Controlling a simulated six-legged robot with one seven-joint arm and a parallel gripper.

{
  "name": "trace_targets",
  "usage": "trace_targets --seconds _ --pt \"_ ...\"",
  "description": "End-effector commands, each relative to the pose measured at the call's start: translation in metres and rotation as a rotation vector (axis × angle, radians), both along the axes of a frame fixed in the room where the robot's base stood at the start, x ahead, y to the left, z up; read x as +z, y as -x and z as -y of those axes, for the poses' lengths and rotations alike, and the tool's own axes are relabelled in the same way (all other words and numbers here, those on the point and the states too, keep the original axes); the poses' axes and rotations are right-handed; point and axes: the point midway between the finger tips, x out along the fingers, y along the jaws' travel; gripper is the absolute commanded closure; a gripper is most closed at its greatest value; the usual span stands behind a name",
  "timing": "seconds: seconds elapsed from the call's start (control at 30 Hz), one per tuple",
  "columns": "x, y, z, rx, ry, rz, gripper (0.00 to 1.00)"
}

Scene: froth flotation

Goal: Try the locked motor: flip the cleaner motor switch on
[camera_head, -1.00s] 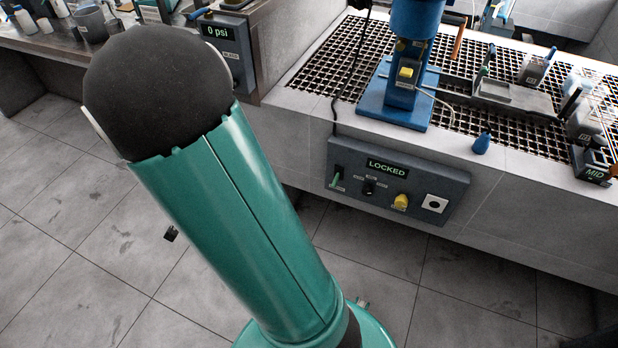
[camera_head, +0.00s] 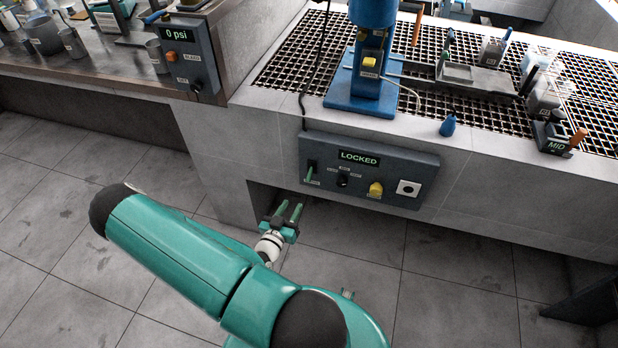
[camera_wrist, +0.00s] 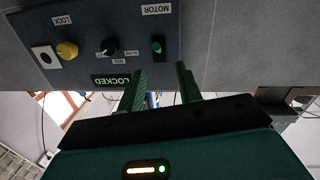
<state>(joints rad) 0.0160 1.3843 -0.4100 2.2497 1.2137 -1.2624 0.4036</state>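The dark control panel (camera_head: 420,172) is fixed to the front of the grey bench, and its display (camera_head: 359,158) reads LOCKED. The motor switch (camera_head: 311,171) is a small green lever at the panel's left end. The wrist view shows the panel upside down, with the green switch (camera_wrist: 157,46) near the label MOTOR. My gripper (camera_head: 291,205) is open and empty, below the panel and slightly left of the switch in the head view. In the wrist view, my gripper's fingertips (camera_wrist: 160,70) are apart, and the switch appears between and beyond them. I see no contact.
A black selector knob (camera_head: 343,180), a yellow lock knob (camera_head: 375,189) and a white square plate (camera_head: 408,188) sit right of the switch. The blue machine (camera_head: 365,90) stands on the grating above. A 0 psi panel (camera_head: 188,55) is at upper left. Floor in front is clear.

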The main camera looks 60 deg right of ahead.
Motion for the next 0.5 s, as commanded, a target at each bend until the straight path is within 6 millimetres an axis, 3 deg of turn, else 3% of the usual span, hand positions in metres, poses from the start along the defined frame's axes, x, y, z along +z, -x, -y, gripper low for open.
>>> trace_targets --seconds 0.27,0.5 --pt "0.002 0.007 0.019 0.001 0.045 -0.012 0.65" --pt "0.002 0.005 0.064 0.0 0.043 -0.012 0.65"
